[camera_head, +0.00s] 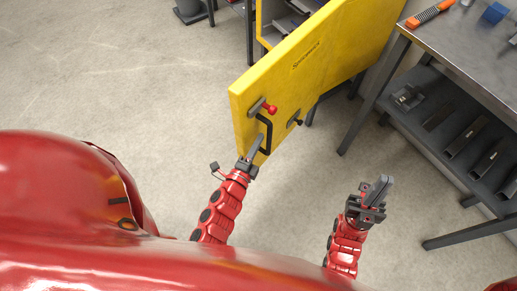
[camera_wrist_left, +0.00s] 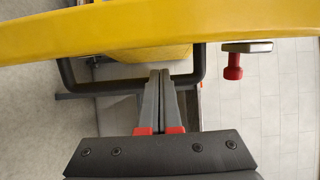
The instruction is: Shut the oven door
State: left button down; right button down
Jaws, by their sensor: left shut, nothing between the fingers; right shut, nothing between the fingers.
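The yellow oven door (camera_head: 312,72) stands open in the head view, swung out from the yellow oven body behind it. It carries a black bar handle (camera_head: 266,136) and a red-knobbed latch (camera_head: 268,108). My left gripper (camera_head: 257,146) is shut and empty at the handle. In the left wrist view its fingers (camera_wrist_left: 160,85) overlap the black handle (camera_wrist_left: 100,88), with the door edge (camera_wrist_left: 150,28) across the top; I cannot tell whether they touch. My right gripper (camera_head: 380,186) is shut and empty, away from the door above the floor.
A grey metal workbench (camera_head: 470,45) with a lower shelf stands at the right, holding an orange-handled tool (camera_head: 430,13) and a blue block (camera_head: 494,13). A dark bin (camera_head: 190,10) is at the top left. The floor left of the door is clear.

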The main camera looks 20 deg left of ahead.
pick_arm(q)
jog(key=shift+w+a, duration=0.3)
jog(key=shift+a, duration=0.65)
